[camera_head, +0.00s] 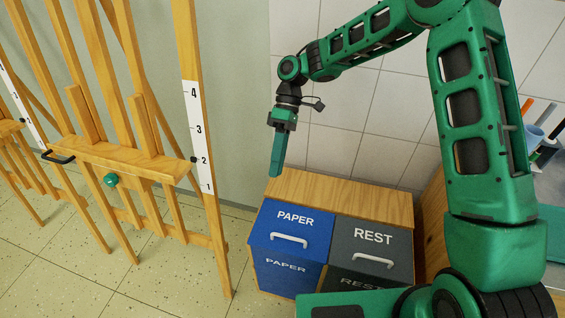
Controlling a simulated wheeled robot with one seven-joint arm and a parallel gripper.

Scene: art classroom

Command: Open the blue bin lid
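The blue bin lid (291,227) is marked PAPER and lies down over the blue bin front (284,271), which carries the same word. A white handle (289,240) sits near the lid's front edge. My gripper (275,172) hangs pointing down above the back left of the wooden bin case, behind the lid in the picture and apart from the handle. Its fingers look side-on and close together, so their opening is unclear. I see nothing held in it.
A grey REST lid (373,243) with a white handle adjoins on the right. A wooden easel (115,155) stands close on the left. A tiled wall (345,150) is behind. A wooden cabinet (433,215) with art tools stands at right. Speckled floor shows at lower left.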

